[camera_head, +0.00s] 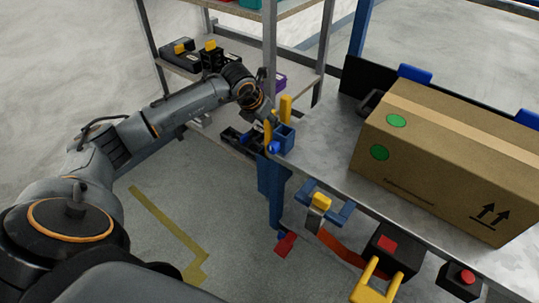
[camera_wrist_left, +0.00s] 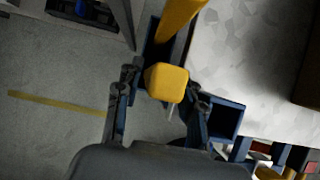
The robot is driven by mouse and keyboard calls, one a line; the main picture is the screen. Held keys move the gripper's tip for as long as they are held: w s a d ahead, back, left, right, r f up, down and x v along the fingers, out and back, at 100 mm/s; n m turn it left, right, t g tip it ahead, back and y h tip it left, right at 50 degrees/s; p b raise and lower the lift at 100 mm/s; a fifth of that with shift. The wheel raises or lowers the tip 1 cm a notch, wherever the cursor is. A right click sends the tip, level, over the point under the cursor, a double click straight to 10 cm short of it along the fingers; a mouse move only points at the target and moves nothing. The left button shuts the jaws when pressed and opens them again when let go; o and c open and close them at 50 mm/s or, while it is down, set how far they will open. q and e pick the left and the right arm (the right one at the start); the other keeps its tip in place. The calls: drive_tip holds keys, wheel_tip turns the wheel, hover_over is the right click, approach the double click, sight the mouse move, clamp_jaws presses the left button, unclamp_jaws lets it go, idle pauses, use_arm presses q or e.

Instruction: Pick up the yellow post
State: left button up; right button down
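Two yellow posts stand close together at the near left corner of the grey table, by a blue holder (camera_head: 285,138). One post (camera_head: 285,108) stands clear in the head view; the other (camera_head: 268,131) is partly hidden by my left gripper (camera_head: 268,122). In the left wrist view, the squared end of a yellow post (camera_wrist_left: 167,82) lies between the two fingertips of my left gripper (camera_wrist_left: 163,86), very close to both. I cannot tell whether they press on it. Another yellow post (camera_wrist_left: 180,18) shows beyond. My right gripper is out of view.
A large cardboard box (camera_head: 450,150) sits on the grey table (camera_head: 325,130), right of the posts. A shelf rack (camera_head: 235,45) with black and yellow items stands behind my left arm. Blue, red and yellow parts (camera_head: 320,202) hang along the table's front edge.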

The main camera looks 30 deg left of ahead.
use_arm(q)
drive_tip(key=shift+w+f, duration=0.25)
drive_tip(key=shift+f, duration=0.05)
drive_tip(key=shift+c, duration=0.4)
clamp_jaws()
drive_tip(key=shift+r, duration=0.15)
